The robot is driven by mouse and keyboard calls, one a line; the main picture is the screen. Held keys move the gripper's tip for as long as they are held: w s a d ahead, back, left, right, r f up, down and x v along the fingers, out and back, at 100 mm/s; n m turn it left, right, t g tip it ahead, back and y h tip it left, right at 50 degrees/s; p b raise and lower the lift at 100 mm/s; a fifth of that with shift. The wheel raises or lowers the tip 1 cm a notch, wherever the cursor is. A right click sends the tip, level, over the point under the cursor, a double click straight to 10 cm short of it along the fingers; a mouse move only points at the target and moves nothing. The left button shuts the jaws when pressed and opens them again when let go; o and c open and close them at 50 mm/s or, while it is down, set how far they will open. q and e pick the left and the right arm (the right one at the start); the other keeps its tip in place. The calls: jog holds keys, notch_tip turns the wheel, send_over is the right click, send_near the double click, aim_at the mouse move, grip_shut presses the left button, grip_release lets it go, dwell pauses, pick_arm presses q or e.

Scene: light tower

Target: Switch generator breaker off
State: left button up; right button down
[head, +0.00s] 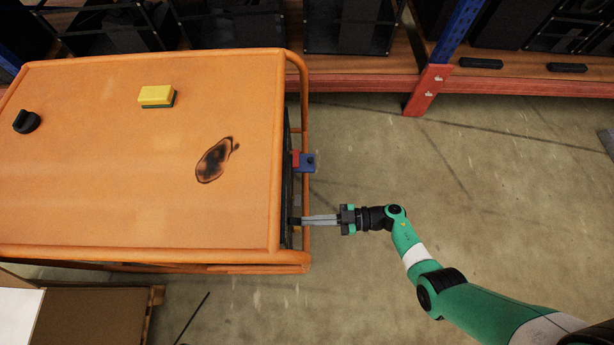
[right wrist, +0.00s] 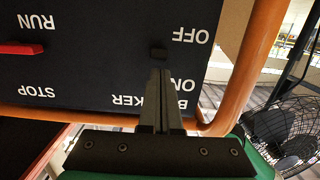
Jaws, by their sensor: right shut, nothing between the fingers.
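The generator (head: 120,195) has an orange top and tube frame, with its dark control panel on the right side, edge-on in the head view. The right wrist view shows this panel (right wrist: 100,65) upside down, with RUN, STOP, OFF, ON and BREAKER lettering. A small black breaker switch (right wrist: 158,53) stands out beside the OFF and ON labels, nearer OFF; its exact setting is hard to tell. My right gripper (head: 304,220) is shut and empty, its fingertips inside the frame at the panel. In the wrist view its tips (right wrist: 160,72) are right by the switch; contact is unclear.
A red lever (right wrist: 20,48) is by RUN. The orange frame tube (right wrist: 250,65) runs close beside my fingers. A red and blue part (head: 304,161) sticks out of the panel side. A yellow-green sponge (head: 157,96) and black object (head: 27,122) lie on top. Floor to the right is clear.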

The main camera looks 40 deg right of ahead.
pick_arm(q)
notch_tip(320, 180, up, 6)
jog(key=p, duration=0.6)
pick_arm(e)
notch_tip(320, 180, up, 5)
jog(key=s+d, duration=0.1)
pick_arm(q)
notch_tip(320, 180, down, 7)
jog(key=d+b, duration=0.1)
jog(key=b, duration=0.5)
jog(key=shift+r+b, duration=0.15)
jog(key=shift+b, duration=0.2)
pick_arm(e)
jog(key=s+d+f, duration=0.4)
jog(key=d+f, duration=0.2)
jog(key=f, duration=0.2)
jog(key=shift+s+f, duration=0.2)
jog(key=shift+s, duration=0.05)
jog(key=shift+w, duration=0.1)
